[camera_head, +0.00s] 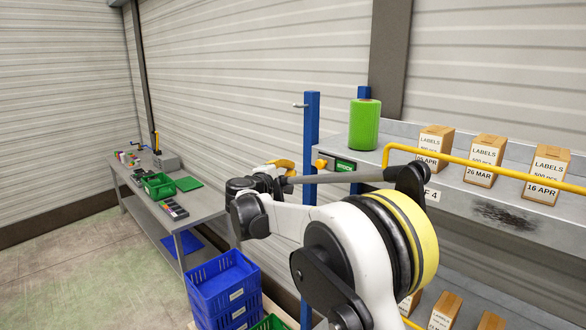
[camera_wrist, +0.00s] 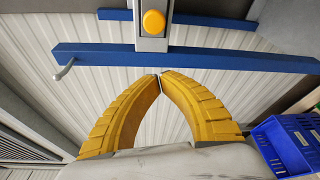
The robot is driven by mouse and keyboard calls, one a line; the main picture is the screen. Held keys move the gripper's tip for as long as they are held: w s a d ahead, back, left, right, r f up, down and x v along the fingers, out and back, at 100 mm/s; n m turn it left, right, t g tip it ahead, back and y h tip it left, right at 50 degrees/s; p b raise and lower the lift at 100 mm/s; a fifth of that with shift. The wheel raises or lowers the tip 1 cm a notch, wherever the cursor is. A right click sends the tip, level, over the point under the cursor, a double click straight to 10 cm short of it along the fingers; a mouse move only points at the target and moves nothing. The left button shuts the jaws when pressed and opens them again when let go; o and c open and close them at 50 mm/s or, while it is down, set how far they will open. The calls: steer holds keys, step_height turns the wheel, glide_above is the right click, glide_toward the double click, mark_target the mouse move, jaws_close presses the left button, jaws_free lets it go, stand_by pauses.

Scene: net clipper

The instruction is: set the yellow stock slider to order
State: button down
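The yellow stock slider knob (camera_head: 321,163) sits at the left end of a small grey unit on the shelf's left end. A green panel (camera_head: 345,165) shows to its right; its lettering is too small to read. In the wrist view the round yellow knob (camera_wrist: 153,22) stands on a pale grey plate, beyond my fingertips. My gripper (camera_wrist: 160,76) has its two curved yellow fingers brought together at the tips, with nothing seen between them. In the head view my gripper (camera_head: 283,165) is partly hidden by its wrist, left of the knob and apart from it.
Blue upright posts (camera_head: 311,130) with a small hook frame the shelf. A yellow rail (camera_head: 470,161) runs along its front. A green roll (camera_head: 364,125) and label boxes (camera_head: 486,160) stand there. Blue crates (camera_head: 223,285) are stacked below. A workbench (camera_head: 160,196) stands at left.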

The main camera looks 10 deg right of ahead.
mark_target(332, 167)
steer(key=p+x, duration=0.2)
steer(key=x, duration=0.5)
steer(key=shift+w+d+r, duration=0.1)
steer(key=shift+w+d, duration=0.15)
steer(key=s+d, duration=0.1)
steer(key=s+r+p, duration=0.1)
steer(key=shift+s+d, duration=0.35)
steer(key=shift+d, duration=0.05)
steer(key=shift+s+d+f, duration=0.1)
steer(key=shift+d+f, duration=0.05)
steer(key=s+d+b, duration=0.1)
steer(key=s, duration=0.1)
steer(key=s+d+b, duration=0.1)
steer(key=s+d, duration=0.1)
steer(key=s+d+b, duration=0.1)
steer(key=s, duration=0.1)
steer(key=shift+s+d, duration=0.3)
steer(key=shift+w+a, duration=0.1)
steer(key=shift+w, duration=0.05)
